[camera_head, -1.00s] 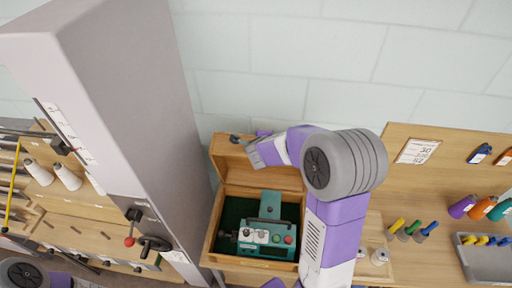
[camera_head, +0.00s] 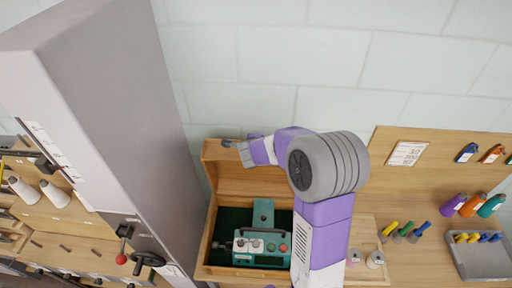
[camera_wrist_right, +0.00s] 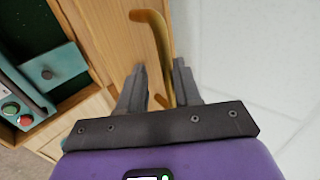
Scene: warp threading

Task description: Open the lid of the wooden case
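The wooden case (camera_head: 202,248) stands on the bench in the head view with its lid (camera_head: 213,168) raised, leaning up toward the wall. Inside, on a dark green lining, sits a teal device (camera_head: 262,245) with knobs and buttons. My right gripper (camera_head: 229,143) is at the lid's upper edge. In the right wrist view its two fingers (camera_wrist_right: 157,82) are apart, with a curved brass-coloured handle (camera_wrist_right: 153,35) of the lid running between them. Gaps seem to show beside the handle; contact is unclear. My right arm covers the case's right side. My left gripper is out of view.
A tall grey column (camera_head: 110,110) stands close left of the case. A wall (camera_head: 270,60) is behind the lid.

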